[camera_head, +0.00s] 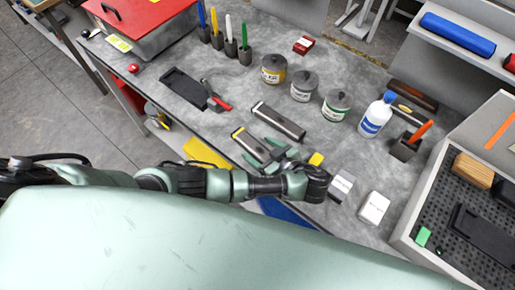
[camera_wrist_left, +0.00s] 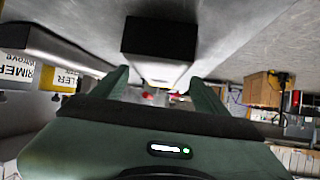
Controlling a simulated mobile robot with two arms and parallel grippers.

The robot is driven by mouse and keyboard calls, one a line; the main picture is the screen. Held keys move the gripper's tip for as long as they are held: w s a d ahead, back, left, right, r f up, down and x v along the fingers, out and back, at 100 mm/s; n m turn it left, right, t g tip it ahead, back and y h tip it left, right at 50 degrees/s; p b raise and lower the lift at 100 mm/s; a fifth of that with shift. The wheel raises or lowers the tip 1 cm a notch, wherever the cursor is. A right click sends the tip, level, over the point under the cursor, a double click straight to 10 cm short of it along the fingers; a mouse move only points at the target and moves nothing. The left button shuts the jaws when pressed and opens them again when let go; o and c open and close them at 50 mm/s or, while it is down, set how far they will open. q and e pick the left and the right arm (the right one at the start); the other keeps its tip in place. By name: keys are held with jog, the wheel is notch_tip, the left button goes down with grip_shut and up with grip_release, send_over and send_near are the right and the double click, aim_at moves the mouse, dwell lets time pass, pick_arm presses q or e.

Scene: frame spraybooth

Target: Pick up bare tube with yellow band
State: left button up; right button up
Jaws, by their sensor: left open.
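The bare tube with a yellow band (camera_head: 248,142) lies on the grey bench, its yellow band near its far left end. My left gripper (camera_head: 261,152) is open at the tube's near end, with a green finger on either side. The left wrist view shows a dark-ended tube (camera_wrist_left: 158,38) between and beyond the open fingers (camera_wrist_left: 160,88). No yellow band shows on it there, and contact cannot be told. A second grey tube (camera_head: 278,120) lies just behind, apart from the first. My right gripper is not in view.
Grey-lidded cans (camera_head: 303,86) and a white bottle (camera_head: 376,116) stand behind the tubes. A dark tray (camera_head: 185,88) lies left. A perforated tray (camera_head: 445,200) stands right.

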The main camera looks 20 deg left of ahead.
pick_arm(q)
grip_shut()
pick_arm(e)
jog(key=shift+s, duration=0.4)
pick_arm(q)
jog(key=shift+r, duration=0.1)
